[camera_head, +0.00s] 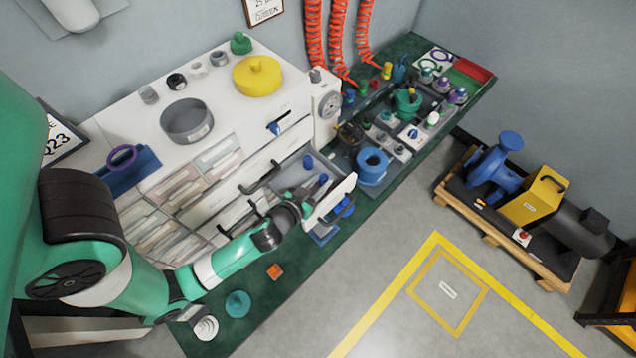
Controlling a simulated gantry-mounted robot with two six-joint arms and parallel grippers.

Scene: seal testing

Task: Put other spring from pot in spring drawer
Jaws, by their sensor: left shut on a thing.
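My left gripper (303,198) reaches over the open drawer (343,190) at the right end of the white cabinet. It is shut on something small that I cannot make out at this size. Small blue pieces (308,162) show in the drawer near the gripper; I cannot tell whether they are springs. A grey round pot (187,121) stands open on the cabinet top; its inside looks empty from here. My right gripper is not in view.
A yellow lidded round part (257,75) and several small fittings stand on the cabinet top. An orange block (274,271) and a teal part (238,304) lie on the green bench mat. Blue round parts (372,166) and a crowded test rig stand right of the drawer.

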